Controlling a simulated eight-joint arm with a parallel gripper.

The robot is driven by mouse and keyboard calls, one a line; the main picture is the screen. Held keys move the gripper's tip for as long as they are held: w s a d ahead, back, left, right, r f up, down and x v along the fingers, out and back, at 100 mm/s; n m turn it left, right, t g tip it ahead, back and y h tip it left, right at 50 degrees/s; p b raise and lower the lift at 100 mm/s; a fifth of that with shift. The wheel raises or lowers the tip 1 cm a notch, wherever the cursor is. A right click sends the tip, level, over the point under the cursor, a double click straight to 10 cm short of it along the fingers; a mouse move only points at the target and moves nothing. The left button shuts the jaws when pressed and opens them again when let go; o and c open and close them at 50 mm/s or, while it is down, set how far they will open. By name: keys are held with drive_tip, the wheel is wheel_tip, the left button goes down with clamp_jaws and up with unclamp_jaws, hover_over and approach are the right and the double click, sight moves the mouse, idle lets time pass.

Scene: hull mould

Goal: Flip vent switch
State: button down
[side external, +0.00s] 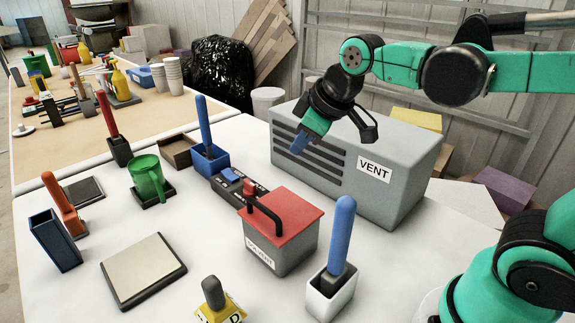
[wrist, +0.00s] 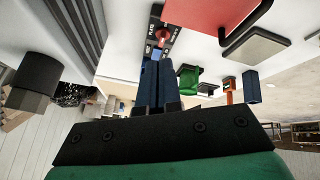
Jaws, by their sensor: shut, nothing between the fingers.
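A black switch panel (side external: 240,188) lies on the white table, in front of the grey box (side external: 345,165) with louvres and a VENT label. The panel carries a blue switch (side external: 232,176) and a red knob (side external: 249,187). In the wrist view, the panel (wrist: 171,47) shows just beyond my fingertips, with the red knob (wrist: 162,33). My gripper (side external: 299,144) is shut and empty, raised above the table in front of the louvres, apart from the panel.
A red-lidded SOLVENT box (side external: 281,230) with a black handle stands right beside the panel. A blue holder (side external: 210,160) with a blue-handled tool stands behind it. A green mug (side external: 147,180) and a flat plate (side external: 143,268) are to the left. White table is clear between them.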

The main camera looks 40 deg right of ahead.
sight(228, 171)
drive_tip(key=w+a+n+g, duration=0.1)
drive_tip(key=w+n+g, duration=0.1)
drive_tip(key=w+n, duration=1.1)
drive_tip(key=shift+w+f, duration=0.2)
drive_tip(key=shift+w, duration=1.15)
drive_tip(key=x, duration=1.4)
drive_tip(key=shift+w+f, duration=0.15)
